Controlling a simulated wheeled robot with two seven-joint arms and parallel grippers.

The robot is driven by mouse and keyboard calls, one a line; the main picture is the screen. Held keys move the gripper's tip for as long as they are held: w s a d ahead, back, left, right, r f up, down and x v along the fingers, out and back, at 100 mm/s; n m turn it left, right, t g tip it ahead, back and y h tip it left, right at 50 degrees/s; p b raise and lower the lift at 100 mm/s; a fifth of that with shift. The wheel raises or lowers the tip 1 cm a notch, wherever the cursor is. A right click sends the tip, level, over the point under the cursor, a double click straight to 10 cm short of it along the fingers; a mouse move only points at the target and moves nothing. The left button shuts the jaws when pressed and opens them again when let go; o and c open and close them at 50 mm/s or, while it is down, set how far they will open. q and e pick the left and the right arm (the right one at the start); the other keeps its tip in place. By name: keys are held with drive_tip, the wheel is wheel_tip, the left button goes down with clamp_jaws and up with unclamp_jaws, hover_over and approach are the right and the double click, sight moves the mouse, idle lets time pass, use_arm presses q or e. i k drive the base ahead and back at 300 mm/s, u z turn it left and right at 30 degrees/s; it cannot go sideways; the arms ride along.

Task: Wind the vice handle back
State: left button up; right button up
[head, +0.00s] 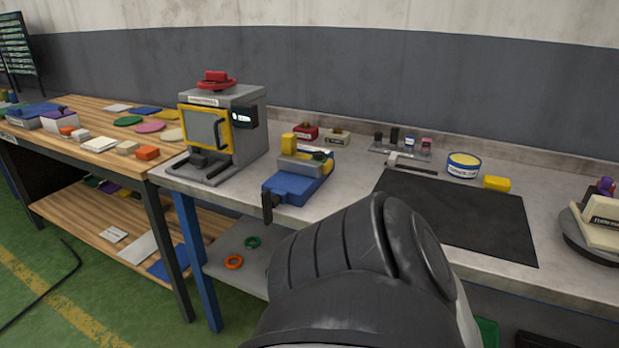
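The vice (291,187) has a blue body with grey jaws and stands at the front edge of the grey workbench. A yellow block (289,143) sits at its jaws; I cannot tell how firmly it is held. The dark vice handle (267,207) hangs down at the vice's front end, over the bench edge. A large dark grey link of my own arm fills the lower middle, to the right of the handle and nearer to me. Neither gripper is in view.
A grey machine with a yellow-framed door (209,131) stands left of the vice. A wooden bench (75,117) adjoins at left.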

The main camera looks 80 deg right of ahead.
sight(269, 202)
drive_tip(key=k, duration=0.7)
drive_tip(key=z, duration=0.85)
